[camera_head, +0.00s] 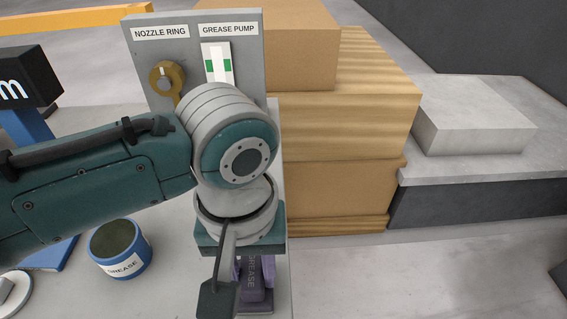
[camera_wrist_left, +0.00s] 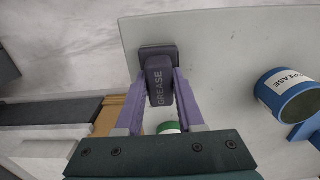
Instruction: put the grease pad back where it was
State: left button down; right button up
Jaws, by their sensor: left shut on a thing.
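The grease pad (camera_head: 251,281) is a dark block lettered GREASE, low in the head view and partly hidden by my left wrist. It also shows in the left wrist view (camera_wrist_left: 158,85), with a wider dark base at its far end. My left gripper (camera_wrist_left: 161,92) has its purple fingers on both sides of the block and is shut on it. The pad is over the pale table top (camera_wrist_left: 222,60), near its edge; I cannot tell whether it touches. My right gripper is in neither view.
A blue grease tin (camera_head: 121,250) stands left of the pad. A grey panel (camera_head: 190,55) labelled NOZZLE RING and GREASE PUMP stands behind my arm. Cardboard boxes (camera_head: 340,125) and a stone slab (camera_head: 475,115) are to the right. Bare floor (camera_head: 420,275) shows at lower right.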

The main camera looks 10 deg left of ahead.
aim_at(251, 272)
pick_arm(q)
jog(key=c, duration=0.5)
grip_release()
jog(key=shift+f, duration=0.1)
notch_tip(251, 272, up, 12)
jog(key=p, duration=0.3)
jog(key=s+f+m+t+h, duration=0.2)
jog(key=s+m+h, duration=0.1)
jog(key=s, duration=0.3)
jog(key=s+a+y, duration=0.1)
jog(key=s+a, duration=0.1)
jog(key=a, duration=0.1)
jog(key=s+a+r+m+t+y, duration=0.1)
jog(key=s+a, duration=0.1)
jog(key=a, duration=0.1)
jog(key=s+a+m, duration=0.1)
jog(key=s+a, duration=0.1)
jog(key=a, duration=0.1)
jog(key=shift+s+a+r+t+y, duration=0.1)
jog(key=shift+a+r+t+y, duration=0.1)
jog(key=shift+t+y, duration=0.15)
